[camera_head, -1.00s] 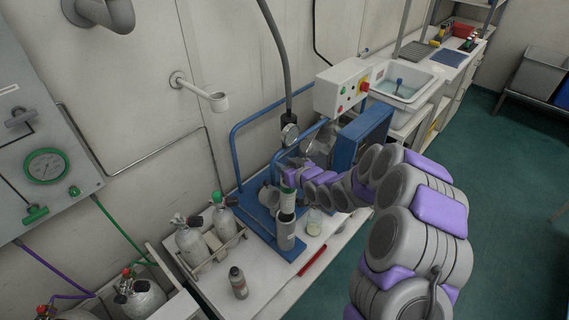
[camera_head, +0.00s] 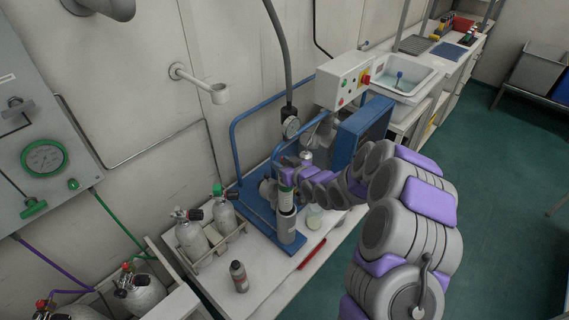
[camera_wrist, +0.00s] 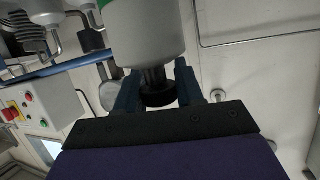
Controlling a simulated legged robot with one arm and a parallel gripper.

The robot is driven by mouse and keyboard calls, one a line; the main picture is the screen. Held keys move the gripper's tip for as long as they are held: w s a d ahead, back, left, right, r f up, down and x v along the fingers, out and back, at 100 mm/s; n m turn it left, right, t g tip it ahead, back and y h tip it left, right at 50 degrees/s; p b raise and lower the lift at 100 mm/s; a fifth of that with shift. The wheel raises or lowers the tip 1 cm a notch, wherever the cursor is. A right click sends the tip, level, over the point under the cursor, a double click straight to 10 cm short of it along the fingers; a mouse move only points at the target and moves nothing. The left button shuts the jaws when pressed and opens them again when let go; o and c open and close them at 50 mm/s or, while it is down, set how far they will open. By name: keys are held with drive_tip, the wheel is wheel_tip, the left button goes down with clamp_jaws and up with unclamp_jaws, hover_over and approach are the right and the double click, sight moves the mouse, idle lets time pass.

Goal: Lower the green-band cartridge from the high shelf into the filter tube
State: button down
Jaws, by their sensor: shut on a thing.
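The green-band cartridge (camera_head: 286,198) is a pale cylinder with a green band near its top. In the head view it stands about upright at the mouth of the grey filter tube (camera_head: 288,232), its lower end hidden, so its depth inside cannot be told. In the wrist view the cartridge's pale body (camera_wrist: 152,35) fills the top centre. My gripper (camera_wrist: 158,88) is shut on the dark stem and knob at the cartridge's end. In the head view my gripper is small and partly hidden at the cartridge's top.
The tube stands on a blue base on the white bench. A dark bottle (camera_head: 239,277), a rack of grey cylinders (camera_head: 192,236), a glass beaker (camera_head: 314,217) and a red bar (camera_head: 311,254) are nearby.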

drive_tip(key=shift+a, duration=0.25)
drive_tip(key=shift+d+f, duration=0.45)
drive_tip(key=shift+d, duration=0.1)
drive_tip(key=shift+a+f+b, duration=0.2)
drive_tip(key=shift+f, duration=0.3)
drive_tip(key=shift+a+f+b, duration=0.15)
drive_tip(key=shift+f, duration=0.3)
wheel_tip(320, 180, down, 6)
drive_tip(key=b, duration=0.1)
drive_tip(key=shift+d+f, duration=0.1)
drive_tip(key=shift+f, duration=0.05)
idle(0.5)
drive_tip(key=shift+d+f+b, duration=0.1)
drive_tip(key=shift+f+b, duration=0.5)
drive_tip(key=shift+f, duration=3.95)
